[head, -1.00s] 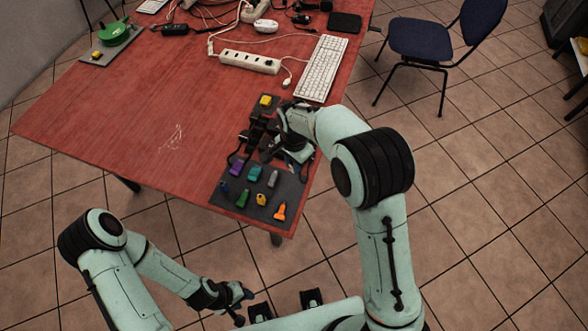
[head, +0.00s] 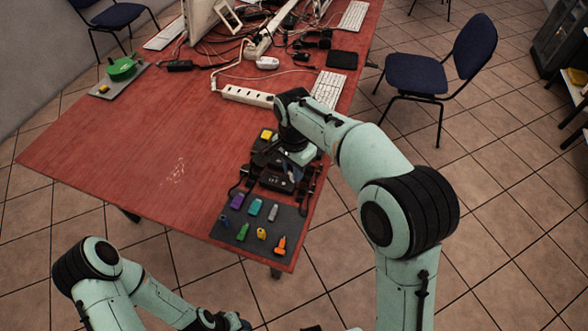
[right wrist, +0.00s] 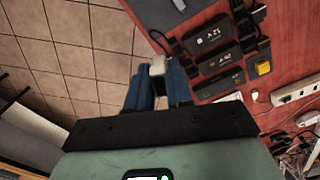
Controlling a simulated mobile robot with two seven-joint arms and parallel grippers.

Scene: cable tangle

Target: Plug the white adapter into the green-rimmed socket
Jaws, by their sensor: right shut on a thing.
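My right gripper (right wrist: 157,85) is shut on a small white adapter (right wrist: 157,66), held between its blue fingertips in the right wrist view. In the head view this gripper (head: 291,174) hangs over the black power bricks near the table's right edge. The adapter cannot be made out there. A white power strip (head: 247,96) lies beyond the gripper and also shows in the right wrist view (right wrist: 296,92). I cannot make out a green rim on any of its sockets. My left gripper (head: 232,321) is at the bottom edge, partly cut off; its jaws are unclear.
Black power bricks (right wrist: 213,62) stand in a row beside a yellow block (right wrist: 263,68). A dark mat (head: 255,240) holds several coloured plugs. A green round object (head: 122,68) sits on a grey plate at far left. Cables clutter the back; the table's left middle is bare.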

